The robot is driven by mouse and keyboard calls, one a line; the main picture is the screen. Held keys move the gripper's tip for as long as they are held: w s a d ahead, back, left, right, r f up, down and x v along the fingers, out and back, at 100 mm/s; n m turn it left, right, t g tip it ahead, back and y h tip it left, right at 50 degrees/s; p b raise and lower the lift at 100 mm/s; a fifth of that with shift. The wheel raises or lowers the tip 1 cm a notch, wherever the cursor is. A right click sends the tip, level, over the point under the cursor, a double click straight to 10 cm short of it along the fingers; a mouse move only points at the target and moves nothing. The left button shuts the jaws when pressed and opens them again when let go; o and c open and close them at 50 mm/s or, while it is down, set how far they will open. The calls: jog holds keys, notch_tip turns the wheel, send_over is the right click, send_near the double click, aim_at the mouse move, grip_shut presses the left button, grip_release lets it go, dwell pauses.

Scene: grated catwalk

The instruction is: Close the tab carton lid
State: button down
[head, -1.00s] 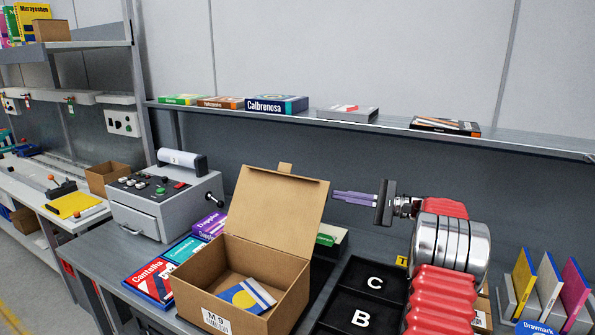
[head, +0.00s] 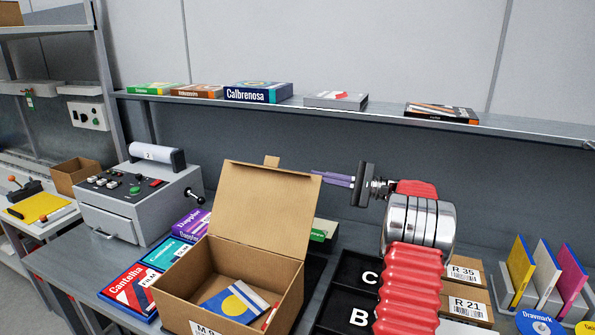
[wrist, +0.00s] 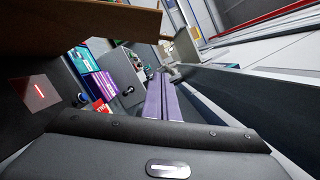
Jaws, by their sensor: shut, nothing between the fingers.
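The tab carton (head: 290,300) is an open brown cardboard box at the front middle of the bench in the head view. Its lid (head: 264,208) stands up from the back edge, leaning slightly back, with a small tab (head: 272,161) on top. A blue and yellow book (head: 234,302) lies inside. My gripper (head: 316,175) is shut and empty, its purple fingers pointing left beside the lid's upper right edge. In the head view the fingertips come close to that edge; I cannot tell whether they touch. The wrist view shows the shut fingers (wrist: 163,98) below a brown cardboard edge (wrist: 95,20).
A grey control machine (head: 140,200) stands at the left, with books (head: 135,287) beside the carton. A black tray (head: 350,300) marked C and B lies to the right, near cartons (head: 468,308) marked R. A shelf (head: 380,108) with books runs behind.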

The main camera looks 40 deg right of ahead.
jog(key=w+a+r, duration=0.3)
jog(key=w+a, duration=0.2)
jog(key=a, duration=0.4)
jog(key=shift+w+a+r, duration=0.2)
jog(key=shift+r, duration=0.15)
jog(key=shift+r, duration=0.1)
dwell(0.5)
